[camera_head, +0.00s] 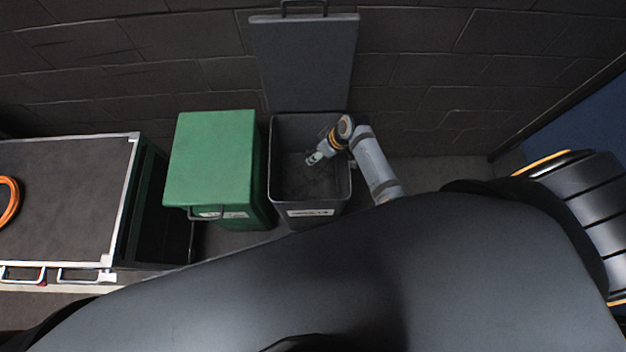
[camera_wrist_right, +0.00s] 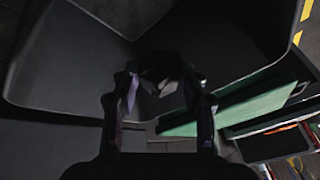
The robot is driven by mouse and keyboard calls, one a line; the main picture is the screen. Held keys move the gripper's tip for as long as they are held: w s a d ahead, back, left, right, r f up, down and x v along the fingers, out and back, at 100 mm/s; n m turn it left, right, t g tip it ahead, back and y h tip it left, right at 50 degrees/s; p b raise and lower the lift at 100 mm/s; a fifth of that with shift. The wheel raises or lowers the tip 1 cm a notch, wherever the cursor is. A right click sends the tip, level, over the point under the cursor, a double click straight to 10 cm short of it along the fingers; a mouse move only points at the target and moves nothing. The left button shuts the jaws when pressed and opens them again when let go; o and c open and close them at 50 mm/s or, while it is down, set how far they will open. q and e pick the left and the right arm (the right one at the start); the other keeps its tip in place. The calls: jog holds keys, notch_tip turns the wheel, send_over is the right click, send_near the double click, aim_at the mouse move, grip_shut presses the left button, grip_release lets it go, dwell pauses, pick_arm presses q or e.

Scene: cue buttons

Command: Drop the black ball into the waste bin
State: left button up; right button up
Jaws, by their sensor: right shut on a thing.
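The grey open bin (camera_head: 311,212) stands in the middle of the head view against the wall, with a white label on its front that is too small to read surely. Its lid (camera_head: 304,60) is raised against the wall. My right gripper (camera_head: 314,158) is over the bin's opening, inside its rim as seen from above. In the right wrist view my right gripper (camera_wrist_right: 166,92) is shut on a dark rounded thing, the black ball (camera_wrist_right: 160,66), which is poorly lit. The bin's inner walls (camera_wrist_right: 75,65) surround it there. My left gripper is not in view.
A green bin (camera_head: 210,160) with its lid shut stands directly left of the grey bin. Further left is a dark-topped cart (camera_head: 65,190) with an orange cable (camera_head: 8,200) on it. A black ribbed thing with orange trim (camera_head: 580,185) stands at the right.

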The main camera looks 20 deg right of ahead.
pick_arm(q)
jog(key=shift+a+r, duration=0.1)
pick_arm(e)
jog(key=shift+r, duration=0.1)
jog(key=o, duration=1)
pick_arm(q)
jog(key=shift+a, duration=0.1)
pick_arm(e)
jog(key=v, duration=1.2)
